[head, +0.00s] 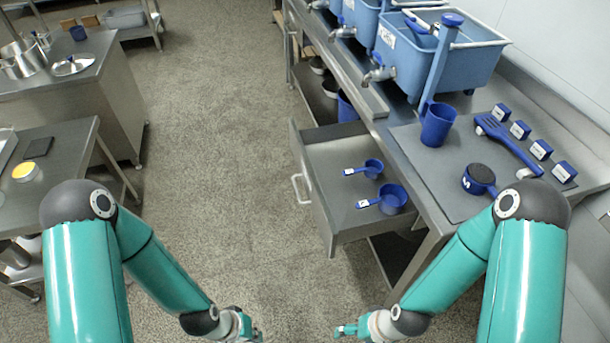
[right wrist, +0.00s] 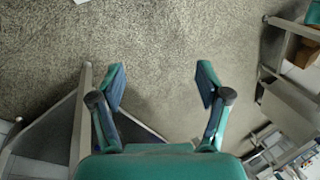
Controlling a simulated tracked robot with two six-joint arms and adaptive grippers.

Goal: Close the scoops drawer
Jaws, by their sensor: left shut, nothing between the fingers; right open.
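The scoops drawer (head: 330,207) stands pulled out from under the right-hand counter in the head view. Its front panel carries a pale bar handle (head: 297,189) facing the aisle. Two blue scoops lie inside, a smaller one (head: 372,169) farther back and a larger one (head: 393,198) nearer. My left gripper (head: 252,337) is low at the bottom edge, shut and empty, apart from the drawer. My right gripper (head: 342,330) is nearer than the drawer and apart from it. In the right wrist view (right wrist: 162,84) its fingers are spread with only floor between them.
The counter (head: 421,176) holds blue tubs (head: 455,63) with taps, a blue cup (head: 437,124), a blue slotted tool (head: 508,145), a dark-filled scoop (head: 479,179) and several small blue blocks. Steel tables (head: 65,150) stand at left. The aisle floor (head: 215,130) is clear.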

